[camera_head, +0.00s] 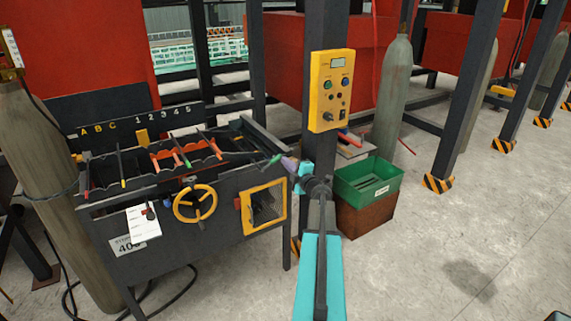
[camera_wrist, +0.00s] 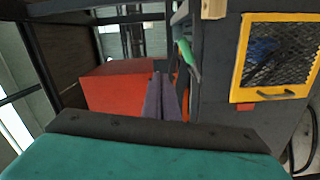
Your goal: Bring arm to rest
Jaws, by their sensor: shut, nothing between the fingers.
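My gripper (camera_head: 288,163) shows in the head view at the end of my turquoise arm, beside the right end of the dark workbench (camera_head: 215,205). In the wrist view my gripper (camera_wrist: 161,88) shows as two purple fingers lying together, with nothing between them. The arm reaches forward from the bottom of the head view. A green-tipped item (camera_head: 273,161) at the bench's right end is close to the fingertips; the wrist view shows a green item (camera_wrist: 188,60) just right of them. I cannot tell whether they touch.
The bench has a yellow handwheel (camera_head: 195,203) and a yellow-framed mesh door (camera_head: 265,205). A yellow control box (camera_head: 330,90) hangs on a dark post behind my gripper. A green bin (camera_head: 368,180) stands to the right. Gas cylinders (camera_head: 394,90) stand nearby. The floor at right is clear.

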